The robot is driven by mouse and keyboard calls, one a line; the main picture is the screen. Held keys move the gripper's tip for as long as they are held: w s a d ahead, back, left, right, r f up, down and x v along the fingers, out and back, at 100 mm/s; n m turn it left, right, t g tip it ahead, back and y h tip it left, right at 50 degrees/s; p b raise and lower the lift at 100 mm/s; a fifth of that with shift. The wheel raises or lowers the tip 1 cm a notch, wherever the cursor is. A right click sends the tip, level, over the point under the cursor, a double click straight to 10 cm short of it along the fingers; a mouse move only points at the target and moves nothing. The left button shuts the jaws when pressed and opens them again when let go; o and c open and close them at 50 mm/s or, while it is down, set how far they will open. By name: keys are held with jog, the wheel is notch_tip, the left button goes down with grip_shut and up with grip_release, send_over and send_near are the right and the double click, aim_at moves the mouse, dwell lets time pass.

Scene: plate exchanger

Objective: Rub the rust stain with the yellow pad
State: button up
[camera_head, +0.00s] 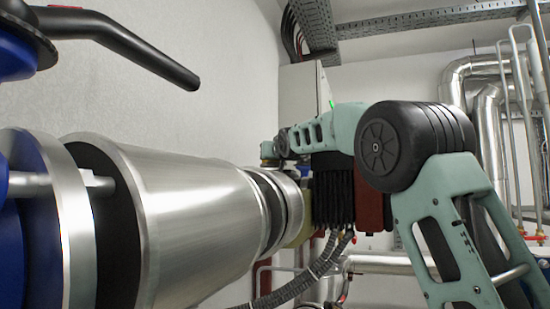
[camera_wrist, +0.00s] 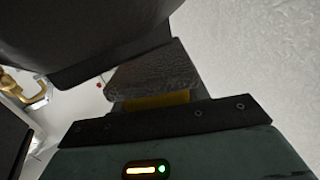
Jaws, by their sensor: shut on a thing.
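A narrow yellow strip, likely the edge of the yellow pad (camera_wrist: 157,101), shows in the wrist view at the front of my gripper (camera_wrist: 160,118). My gripper is shut on it. A grey, rough-textured face (camera_wrist: 155,72) lies just beyond the strip; I cannot tell whether it belongs to the pad or to a finger. In the head view, my arm reaches left behind the far end of the large metal pipe (camera_head: 190,215), and my gripper cannot be made out clearly. I cannot pick out the rust stain in either view. Contact between the pad and any surface cannot be told.
A large dark rounded body (camera_wrist: 90,35) hangs close over the gripper in the wrist view. A black lever handle (camera_head: 130,45) juts out at upper left in the head view. A pale cabinet (camera_head: 303,90) stands behind my arm, and insulated pipes (camera_head: 490,110) run at right.

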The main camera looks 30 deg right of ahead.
jog(key=shift+a+r+p, duration=0.1)
jog(key=shift+r+p, duration=2.3)
jog(key=shift+r, duration=0.6)
jog(key=shift+w+r, duration=0.1)
jog(key=shift+r+p, duration=1.25)
jog(key=shift+r, duration=0.2)
jog(key=shift+f, duration=0.1)
